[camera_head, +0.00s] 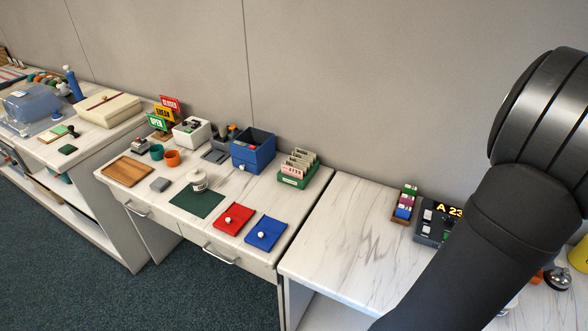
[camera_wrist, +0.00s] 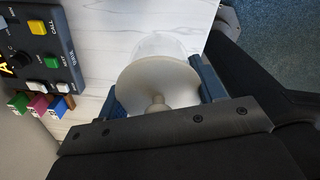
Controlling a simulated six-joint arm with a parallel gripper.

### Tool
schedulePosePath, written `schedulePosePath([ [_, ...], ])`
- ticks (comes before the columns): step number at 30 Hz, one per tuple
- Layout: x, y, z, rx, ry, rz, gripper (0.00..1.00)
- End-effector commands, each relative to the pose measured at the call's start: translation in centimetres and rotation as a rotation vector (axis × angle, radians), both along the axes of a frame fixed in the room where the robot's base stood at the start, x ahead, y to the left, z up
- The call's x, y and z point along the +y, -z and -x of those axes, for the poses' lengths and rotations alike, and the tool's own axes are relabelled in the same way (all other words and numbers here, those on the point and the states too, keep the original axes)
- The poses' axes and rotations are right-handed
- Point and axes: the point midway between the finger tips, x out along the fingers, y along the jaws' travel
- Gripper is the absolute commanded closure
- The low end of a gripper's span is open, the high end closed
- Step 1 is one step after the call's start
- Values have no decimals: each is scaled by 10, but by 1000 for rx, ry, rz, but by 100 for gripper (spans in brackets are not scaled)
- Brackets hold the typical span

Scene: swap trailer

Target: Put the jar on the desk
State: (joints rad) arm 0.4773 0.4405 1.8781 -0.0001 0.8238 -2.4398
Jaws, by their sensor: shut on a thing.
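In the wrist view my gripper (camera_wrist: 160,92) is shut on a jar (camera_wrist: 145,76) with a round cream lid and a small knob. One blue finger lies on each side of it. Its pale, see-through body shows beyond the lid, over a white marbled counter (camera_wrist: 95,50). I cannot tell whether it touches that counter. In the head view my arm hides most of this spot. The desk (camera_head: 225,229), white marbled with drawers, stands left of centre in the head view, away from my arm.
A keypad (camera_head: 432,222) and coloured blocks (camera_head: 405,202) stand near my arm. The counter's left part is bare.

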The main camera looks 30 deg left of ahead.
Motion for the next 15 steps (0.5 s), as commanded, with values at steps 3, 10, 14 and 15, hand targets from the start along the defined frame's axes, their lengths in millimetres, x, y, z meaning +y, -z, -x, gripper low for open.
schedulePosePath([
  [3,11,-1,-19,-2,-44,1,100],
  [10,54,-4,-76,-2,-189,1,100],
  [14,93,-6,-113,-3,-293,1,100],
  [15,107,-6,-124,-1,-327,0,100],
])
